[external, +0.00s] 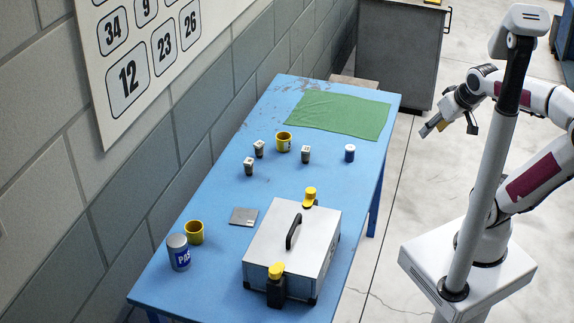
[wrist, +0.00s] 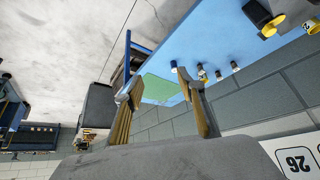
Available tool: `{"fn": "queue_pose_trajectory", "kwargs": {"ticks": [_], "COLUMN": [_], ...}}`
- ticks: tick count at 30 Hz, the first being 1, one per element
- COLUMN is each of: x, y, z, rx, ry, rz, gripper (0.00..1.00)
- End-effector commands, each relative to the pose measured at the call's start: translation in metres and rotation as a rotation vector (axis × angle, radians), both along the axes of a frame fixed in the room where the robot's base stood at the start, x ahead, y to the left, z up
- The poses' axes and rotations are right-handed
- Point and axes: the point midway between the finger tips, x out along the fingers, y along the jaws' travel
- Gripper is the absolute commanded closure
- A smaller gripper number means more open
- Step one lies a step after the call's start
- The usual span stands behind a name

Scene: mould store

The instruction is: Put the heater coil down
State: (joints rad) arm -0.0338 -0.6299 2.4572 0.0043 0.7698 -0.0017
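My gripper (external: 448,128) is off the right side of the blue table, above the floor. Its two fingers stand apart in the wrist view (wrist: 162,92), with nothing held between them. I cannot pick out a heater coil for certain. Small dark pieces with pale tops stand on the table: one at the left (external: 249,167), one behind it (external: 258,149) and one at the right (external: 305,154). A small blue-and-white cylinder (external: 350,153) stands near the right edge.
The blue table (external: 205,265) stands along a block wall. A grey cabinet (external: 398,50) stands behind.

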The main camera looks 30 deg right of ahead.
Motion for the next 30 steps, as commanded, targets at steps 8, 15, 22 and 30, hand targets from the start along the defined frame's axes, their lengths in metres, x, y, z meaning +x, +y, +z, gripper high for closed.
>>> {"fn": "queue_pose_trajectory", "kwargs": {"ticks": [8,15,22,30], "x": [-0.043,-0.049,-0.049,-0.049], "y": [-0.009,-0.01,-0.01,-0.01], "z": [-0.006,-0.008,-0.008,-0.007], "rx": [-0.003,-0.004,-0.004,-0.004], "ry": [0.045,0.054,0.053,0.053], "rz": [-0.031,-0.035,-0.034,-0.034], "gripper": [0.61,0.61,0.61,0.61]}}
